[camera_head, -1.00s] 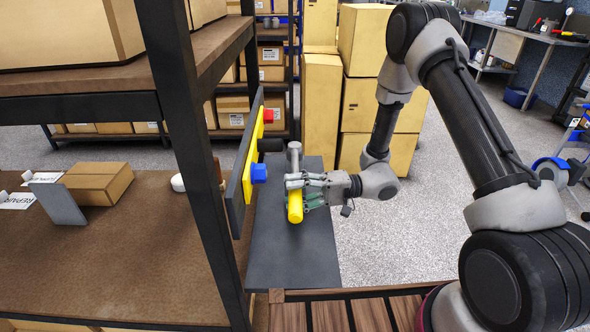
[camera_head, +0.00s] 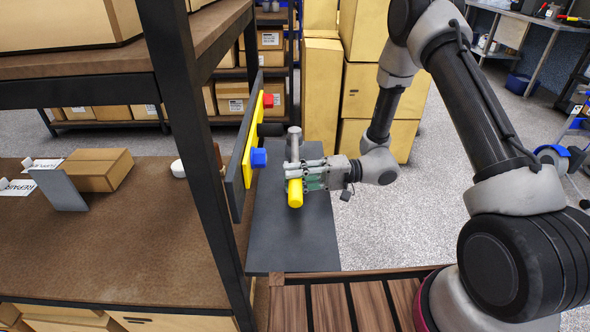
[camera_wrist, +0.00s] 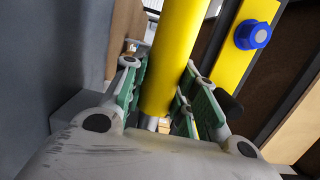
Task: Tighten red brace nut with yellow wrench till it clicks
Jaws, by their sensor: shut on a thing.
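My gripper (camera_head: 303,178) is shut on the yellow wrench (camera_head: 295,195), holding it by its yellow handle above the dark grey shelf. The wrench's grey metal end (camera_head: 294,140) points away from me, toward the back. In the wrist view the yellow handle (camera_wrist: 177,60) lies between the green finger pads. The red nut (camera_head: 268,100) is at the far end of the yellow brace plate (camera_head: 250,130), on the upright dark panel. The wrench is to the right of the panel and apart from the red nut. The blue nut (camera_head: 259,158) is nearer, and also shows in the wrist view (camera_wrist: 252,35).
A black cylinder (camera_head: 270,129) sticks out between the two nuts. The dark grey shelf (camera_head: 300,245) is bare below my gripper. A black rack post (camera_head: 185,120) stands left of the panel. A brown bench (camera_head: 130,235) holds a carton (camera_head: 97,170).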

